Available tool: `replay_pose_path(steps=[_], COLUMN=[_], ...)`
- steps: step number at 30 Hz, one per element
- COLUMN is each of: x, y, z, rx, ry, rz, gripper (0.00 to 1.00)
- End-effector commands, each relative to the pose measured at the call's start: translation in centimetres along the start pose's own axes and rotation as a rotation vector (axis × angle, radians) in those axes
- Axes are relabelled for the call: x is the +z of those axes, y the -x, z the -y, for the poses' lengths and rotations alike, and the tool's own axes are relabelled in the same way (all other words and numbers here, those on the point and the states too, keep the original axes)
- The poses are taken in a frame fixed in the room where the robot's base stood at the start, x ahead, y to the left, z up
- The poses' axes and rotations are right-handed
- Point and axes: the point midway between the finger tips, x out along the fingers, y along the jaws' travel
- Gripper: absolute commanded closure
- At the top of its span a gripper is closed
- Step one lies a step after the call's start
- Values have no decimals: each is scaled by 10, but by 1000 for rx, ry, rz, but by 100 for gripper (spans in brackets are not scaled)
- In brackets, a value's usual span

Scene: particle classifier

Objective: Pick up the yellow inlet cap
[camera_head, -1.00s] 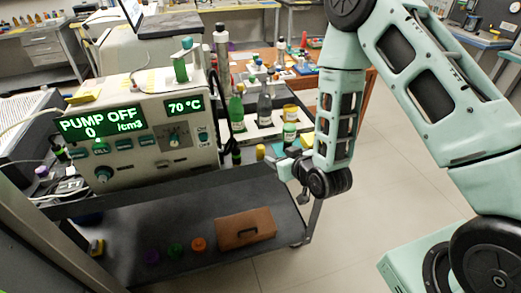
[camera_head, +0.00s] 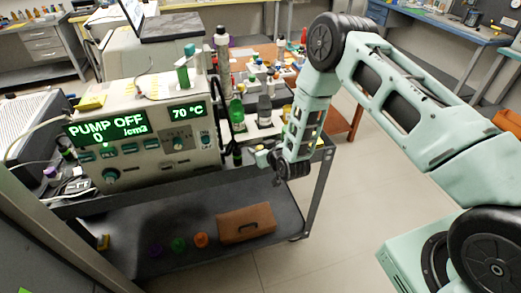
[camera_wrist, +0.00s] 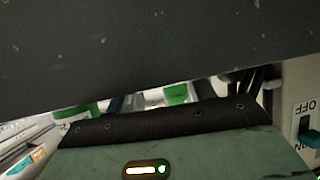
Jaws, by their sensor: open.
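My gripper (camera_head: 266,158) is open at the right end of the cart's upper shelf, low beside the pump machine. The small yellow cap seen there a second ago cannot be made out now; my gripper covers that spot. I cannot tell whether the cap is between the fingers. Another small yellow object (camera_head: 104,242) lies at the left of the lower shelf. In the wrist view dark and green surfaces fill most of the picture, and no yellow cap shows.
The pump machine (camera_head: 140,155) reads PUMP OFF and 70 °C. Bottles, including a green one (camera_head: 237,114), stand behind my gripper. The lower shelf (camera_head: 130,215) holds purple, green and orange caps (camera_head: 200,240) and a brown case (camera_head: 246,223). Floor to the right is clear.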

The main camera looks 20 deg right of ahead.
Motion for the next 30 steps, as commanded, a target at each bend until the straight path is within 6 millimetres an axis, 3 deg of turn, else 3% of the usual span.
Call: replay_pose_path(steps=[9, 15, 30], x=[1, 0, -10], y=[-6, -6, -2], z=[0, 0, 0], rx=[-1, -1, -1], ry=[0, 0, 0], rz=[0, 0, -2], gripper=[46, 94, 94])
